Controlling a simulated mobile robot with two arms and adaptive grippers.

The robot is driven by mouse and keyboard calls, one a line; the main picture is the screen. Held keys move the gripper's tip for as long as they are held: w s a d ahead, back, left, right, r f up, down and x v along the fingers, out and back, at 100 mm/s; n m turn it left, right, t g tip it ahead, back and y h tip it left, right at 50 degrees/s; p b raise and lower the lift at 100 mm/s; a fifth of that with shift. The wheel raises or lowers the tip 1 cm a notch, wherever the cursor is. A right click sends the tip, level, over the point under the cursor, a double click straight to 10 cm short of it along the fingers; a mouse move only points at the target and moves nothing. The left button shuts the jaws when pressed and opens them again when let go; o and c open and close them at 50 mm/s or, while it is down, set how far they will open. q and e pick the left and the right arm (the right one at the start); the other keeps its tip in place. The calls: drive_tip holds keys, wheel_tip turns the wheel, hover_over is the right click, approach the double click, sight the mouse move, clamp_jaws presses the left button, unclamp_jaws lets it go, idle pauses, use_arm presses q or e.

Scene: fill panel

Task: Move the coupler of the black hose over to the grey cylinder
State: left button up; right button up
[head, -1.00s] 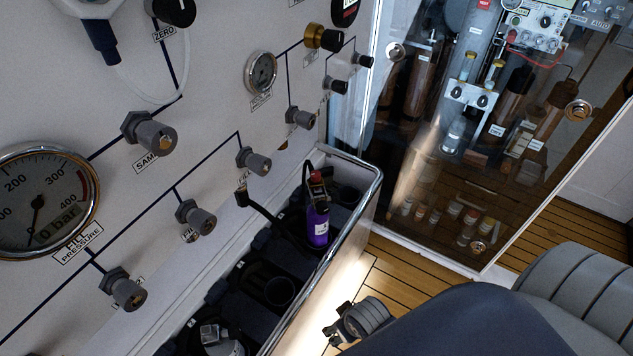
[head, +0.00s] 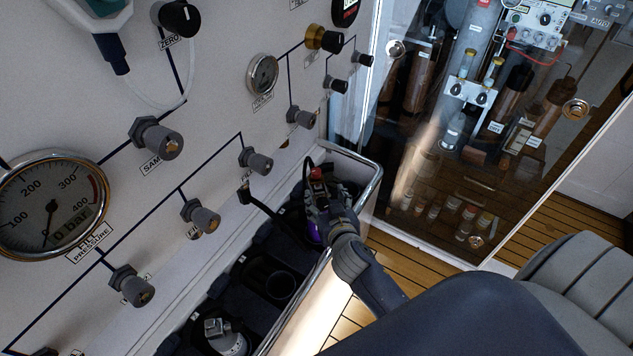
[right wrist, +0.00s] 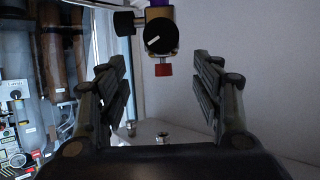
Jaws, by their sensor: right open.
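The black hose (head: 262,207) runs from a fitting on the panel down into the bin, toward the purple cylinder (head: 313,232). Its coupler cannot be picked out clearly at the purple cylinder's valve. In the right wrist view that valve (right wrist: 161,35) has black knobs and a red end, and shows between my fingers. My right gripper (head: 318,192) is open around the valve area in the head view, hiding much of the purple cylinder; contact is not clear. The grey cylinder (head: 233,345), with a silver valve, stands at the near end of the bin. My left gripper is not in view.
The bin's raised metal rim (head: 374,185) lies below my right arm. An empty round holder (head: 279,287) sits between the two cylinders. Panel valves (head: 203,216) jut out over the bin.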

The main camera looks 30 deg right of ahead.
sight(317, 182)
drive_tip(key=x, duration=1)
drive_tip(key=shift+w+a+f+p, duration=0.1)
drive_tip(key=shift+w+p, duration=0.15)
drive_tip(key=shift+p, duration=0.15)
clamp_jaws()
